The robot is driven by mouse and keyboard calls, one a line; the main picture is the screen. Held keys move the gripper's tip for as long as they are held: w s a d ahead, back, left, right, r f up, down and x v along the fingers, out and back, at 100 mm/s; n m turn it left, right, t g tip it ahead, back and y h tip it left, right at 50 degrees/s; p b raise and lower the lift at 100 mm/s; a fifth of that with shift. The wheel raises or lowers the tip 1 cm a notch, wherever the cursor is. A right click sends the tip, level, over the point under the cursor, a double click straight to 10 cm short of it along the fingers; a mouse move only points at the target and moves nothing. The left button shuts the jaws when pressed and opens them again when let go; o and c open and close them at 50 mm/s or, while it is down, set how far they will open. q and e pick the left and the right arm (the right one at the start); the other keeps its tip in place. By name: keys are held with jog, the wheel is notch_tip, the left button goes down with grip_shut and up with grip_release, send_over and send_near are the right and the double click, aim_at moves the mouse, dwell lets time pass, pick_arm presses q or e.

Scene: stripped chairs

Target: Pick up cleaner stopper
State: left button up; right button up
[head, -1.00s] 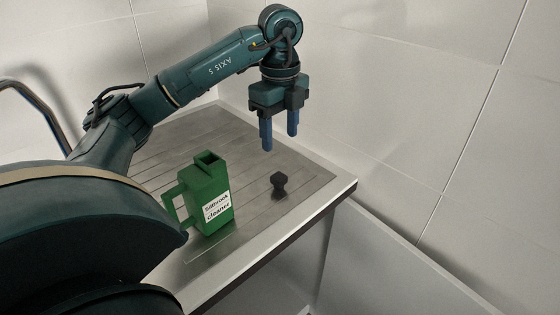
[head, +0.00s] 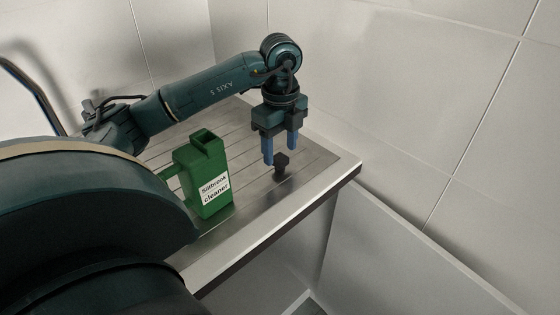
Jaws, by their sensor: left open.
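The cleaner stopper (head: 281,164) is a small black knob standing on the metal draining surface, near its right end. My left gripper (head: 280,156) points straight down over it, with its two blue fingers apart. The fingertips are around the height of the stopper's top in the picture, one finger to each side; whether they touch it cannot be told. The green cleaner bottle (head: 208,182), with a white label, stands upright to the left of the stopper. Its top opening is uncovered. My right gripper is not in view.
The ribbed metal draining board (head: 262,207) has a raised front edge and ends at the right. White tiled walls (head: 400,110) stand close behind and to the right. A curved metal tube (head: 35,90) is at the far left. The board between bottle and stopper is clear.

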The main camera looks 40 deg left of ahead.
aim_at(280, 157)
pick_arm(q)
notch_tip(280, 157, down, 3)
jog(key=shift+s+f, duration=0.1)
jog(key=shift+s, duration=0.05)
jog(key=shift+c, duration=0.2)
jog(key=c, duration=1)
